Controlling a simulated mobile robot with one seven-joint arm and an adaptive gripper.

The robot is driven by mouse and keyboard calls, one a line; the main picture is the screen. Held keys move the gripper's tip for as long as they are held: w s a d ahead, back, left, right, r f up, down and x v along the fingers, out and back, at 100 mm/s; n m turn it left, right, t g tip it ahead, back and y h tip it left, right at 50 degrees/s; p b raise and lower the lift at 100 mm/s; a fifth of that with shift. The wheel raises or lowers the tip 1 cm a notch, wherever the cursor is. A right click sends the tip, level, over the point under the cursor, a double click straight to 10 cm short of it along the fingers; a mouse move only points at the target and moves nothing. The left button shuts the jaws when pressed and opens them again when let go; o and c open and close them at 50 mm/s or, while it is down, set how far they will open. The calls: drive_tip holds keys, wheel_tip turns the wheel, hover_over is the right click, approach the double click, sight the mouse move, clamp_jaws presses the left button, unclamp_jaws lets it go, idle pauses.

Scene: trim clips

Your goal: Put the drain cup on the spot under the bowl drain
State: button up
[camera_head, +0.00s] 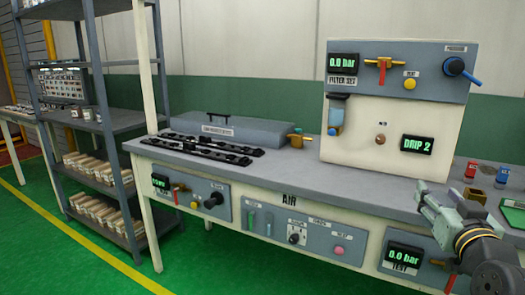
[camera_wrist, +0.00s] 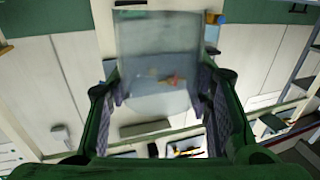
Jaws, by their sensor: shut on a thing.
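The drain cup (camera_wrist: 158,50) is a clear, see-through cup, seen large in the wrist view. My gripper (camera_wrist: 160,88) is shut on it, with a finger along each side. In the head view my gripper (camera_head: 430,206) is over the right part of the bench; the cup is hard to make out there. The filter bowl (camera_head: 337,108) hangs at the left of the white panel, with a blue drain (camera_head: 333,131) at its bottom. The cup is well to the right of the drain. I cannot make out a marked spot on the bench below it.
The grey bench top (camera_head: 300,168) is clear in front of the panel (camera_head: 390,140). A brass fitting (camera_head: 296,138) stands left of the bowl. A grey case (camera_head: 222,130) and black rails (camera_head: 210,150) lie farther left. Small red and blue blocks (camera_head: 471,169) sit at the right.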

drive_tip(key=w+a+f+y, duration=0.1)
drive_tip(key=w+a+f, duration=0.3)
drive_tip(key=w+f, duration=0.8)
drive_tip(key=w+a+f+n, duration=0.1)
drive_tip(key=w+a+f, duration=0.4)
drive_tip(key=a+f, duration=0.5)
drive_tip(key=w+a+f, duration=0.5)
drive_tip(key=a+f, duration=0.1)
drive_tip(key=f, duration=0.7)
drive_tip(key=s+a+f+y, duration=0.1)
drive_tip(key=s+a+f, duration=0.3)
drive_tip(key=a+f, duration=0.2)
drive_tip(key=s+a+f+n+y, duration=0.1)
drive_tip(key=s+a+f, duration=0.3)
drive_tip(key=f, duration=0.6)
drive_tip(key=s+a+f+n+y, duration=0.1)
drive_tip(key=s+a+f, duration=0.3)
drive_tip(key=a+f, duration=0.4)
drive_tip(key=shift+s+t+y, duration=0.15)
drive_tip(key=shift+t+y, duration=0.15)
drive_tip(key=shift+y, duration=0.2)
drive_tip(key=shift+a, duration=0.2)
